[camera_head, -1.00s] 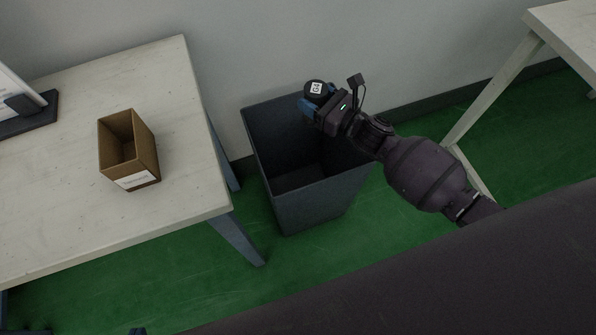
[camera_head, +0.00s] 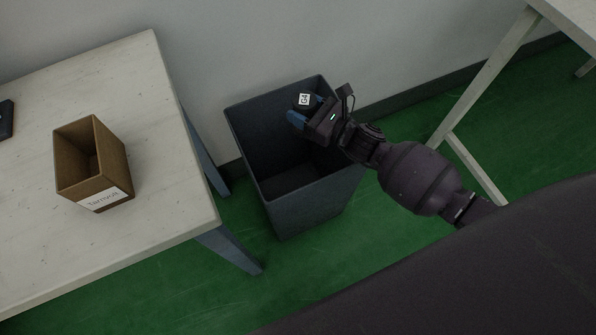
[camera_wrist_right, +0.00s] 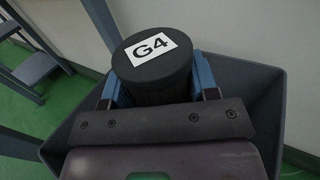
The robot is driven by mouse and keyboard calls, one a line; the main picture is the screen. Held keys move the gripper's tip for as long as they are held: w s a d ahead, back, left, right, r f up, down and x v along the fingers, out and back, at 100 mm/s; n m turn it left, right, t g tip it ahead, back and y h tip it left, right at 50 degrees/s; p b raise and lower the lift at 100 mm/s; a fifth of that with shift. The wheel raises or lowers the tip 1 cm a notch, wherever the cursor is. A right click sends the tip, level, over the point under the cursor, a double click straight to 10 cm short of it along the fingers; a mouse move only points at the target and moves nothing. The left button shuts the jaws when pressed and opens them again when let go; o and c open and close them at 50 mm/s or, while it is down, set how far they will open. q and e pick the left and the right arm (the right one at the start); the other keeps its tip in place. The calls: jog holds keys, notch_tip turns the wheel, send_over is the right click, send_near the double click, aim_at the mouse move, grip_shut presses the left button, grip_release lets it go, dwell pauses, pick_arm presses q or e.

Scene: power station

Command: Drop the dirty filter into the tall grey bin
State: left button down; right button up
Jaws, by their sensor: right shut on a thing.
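The filter is a dark cylinder (camera_wrist_right: 152,68) with a white "G4" label on its top, seen in the right wrist view and small in the head view (camera_head: 304,100). My right gripper (camera_head: 307,111) is shut on it, with one blue finger on each side of it in the wrist view (camera_wrist_right: 155,82). The tall grey bin (camera_head: 312,208) stands on the floor with its mouth open upward. Gripper and filter are over the far part of the bin's mouth; how deep they sit relative to the rim is hard to tell. My left gripper is out of view.
A pale table (camera_head: 130,235) stands left of the bin, bearing an open brown box (camera_head: 102,190) with a label. Another pale table (camera_head: 574,22) is at the upper right. The wall (camera_head: 250,45) is close behind the bin. Green floor (camera_head: 405,130) is clear between bin and right table.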

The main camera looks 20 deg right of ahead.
jog(key=shift+r, duration=0.1)
jog(key=o, duration=1.1)
pick_arm(q)
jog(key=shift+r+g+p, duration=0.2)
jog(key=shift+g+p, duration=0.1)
jog(key=shift+p, duration=0.55)
pick_arm(e)
jog(key=shift+v, duration=5.35)
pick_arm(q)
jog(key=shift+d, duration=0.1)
